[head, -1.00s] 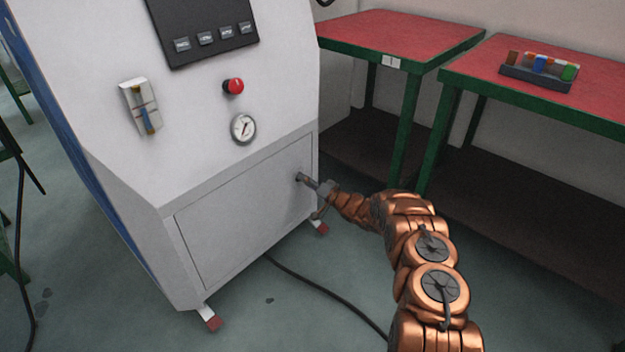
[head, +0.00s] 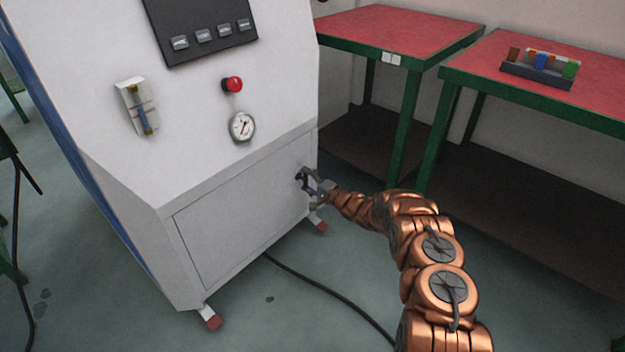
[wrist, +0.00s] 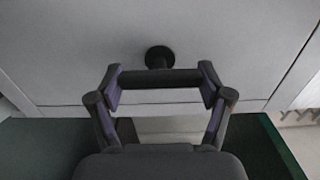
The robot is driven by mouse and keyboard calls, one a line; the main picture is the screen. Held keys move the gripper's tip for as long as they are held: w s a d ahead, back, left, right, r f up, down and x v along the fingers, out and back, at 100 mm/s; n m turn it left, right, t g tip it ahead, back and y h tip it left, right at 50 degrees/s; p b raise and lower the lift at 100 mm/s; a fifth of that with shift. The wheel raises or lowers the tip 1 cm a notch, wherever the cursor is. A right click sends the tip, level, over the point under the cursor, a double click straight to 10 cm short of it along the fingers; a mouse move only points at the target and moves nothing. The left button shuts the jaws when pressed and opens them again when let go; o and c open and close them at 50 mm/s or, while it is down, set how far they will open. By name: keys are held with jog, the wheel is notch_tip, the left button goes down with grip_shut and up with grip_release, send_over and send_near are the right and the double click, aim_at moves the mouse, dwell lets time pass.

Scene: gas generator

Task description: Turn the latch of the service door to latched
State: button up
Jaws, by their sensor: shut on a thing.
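The service door (head: 240,215) is the flat light-grey panel low on the generator's front, and it looks closed. Its latch (head: 301,177) is a small dark handle near the door's right edge. In the wrist view the latch (wrist: 160,78) is a dark bar in front of a round dark base. My gripper (head: 309,182) is at the latch. In the wrist view my gripper (wrist: 160,82) has one finger at each end of the bar, shut on it lengthwise. The bar lies across the picture between the fingertips.
A pressure gauge (head: 242,127), a red button (head: 232,84) and a sight glass (head: 138,107) sit above the door. Red-topped tables (head: 400,32) with green legs stand to the right. A black cable (head: 330,292) lies on the floor.

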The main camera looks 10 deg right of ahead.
dwell(0.4)
jog(key=o, duration=1.6)
jog(key=shift+s, duration=0.1)
jog(key=v, duration=1.1)
jog(key=shift+s+d, duration=0.2)
jog(key=shift+s, duration=0.1)
